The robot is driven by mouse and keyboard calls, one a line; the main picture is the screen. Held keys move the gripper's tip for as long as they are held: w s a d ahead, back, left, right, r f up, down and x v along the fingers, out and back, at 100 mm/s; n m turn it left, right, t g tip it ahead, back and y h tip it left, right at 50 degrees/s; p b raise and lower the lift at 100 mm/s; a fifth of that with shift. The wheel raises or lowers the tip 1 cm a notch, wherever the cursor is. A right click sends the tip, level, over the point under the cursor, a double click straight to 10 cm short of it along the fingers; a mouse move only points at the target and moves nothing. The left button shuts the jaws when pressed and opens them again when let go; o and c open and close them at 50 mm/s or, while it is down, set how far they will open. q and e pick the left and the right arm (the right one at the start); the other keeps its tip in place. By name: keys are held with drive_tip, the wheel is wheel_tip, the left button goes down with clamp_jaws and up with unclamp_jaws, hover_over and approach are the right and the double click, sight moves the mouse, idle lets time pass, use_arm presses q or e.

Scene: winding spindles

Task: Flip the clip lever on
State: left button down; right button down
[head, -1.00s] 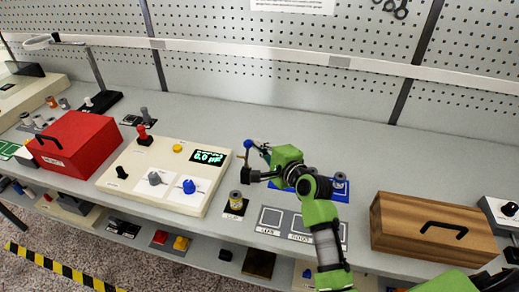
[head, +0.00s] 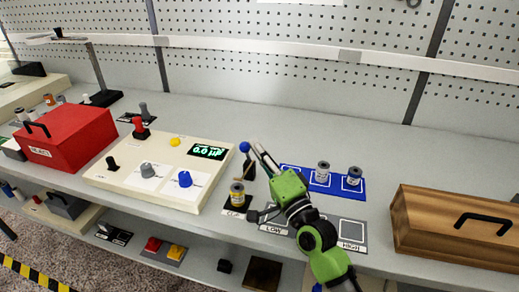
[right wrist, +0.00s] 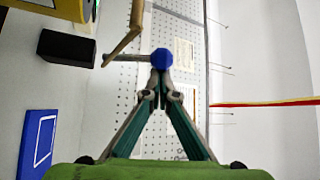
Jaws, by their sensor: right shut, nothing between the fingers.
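The clip lever has a blue ball knob (head: 245,147) on a thin stem and stands upright at the black clip stand (head: 237,207) in the head view. A brass-coloured spool (head: 237,192) sits at that stand. In the right wrist view, the blue knob (right wrist: 184,53) is just beside the fingertips, with a brown bent arm (right wrist: 124,45) to its left. My right gripper (head: 258,149) is shut and empty, its tips close to the knob; I cannot tell whether they touch. It also shows in the right wrist view (right wrist: 160,68). My left gripper is not in view.
Grey-capped spools (head: 322,172) stand on a blue mat (head: 337,187) behind my right arm. A control panel (head: 130,187) with knobs and a red box (head: 70,137) are at left. A wooden box (head: 460,205) is at right.

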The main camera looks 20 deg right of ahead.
drive_tip(key=shift+s+a+f, duration=0.35)
drive_tip(key=shift+s+a, duration=0.05)
drive_tip(key=shift+s, duration=0.15)
drive_tip(key=shift+f, duration=0.1)
idle(0.4)
drive_tip(key=shift+p, duration=0.35)
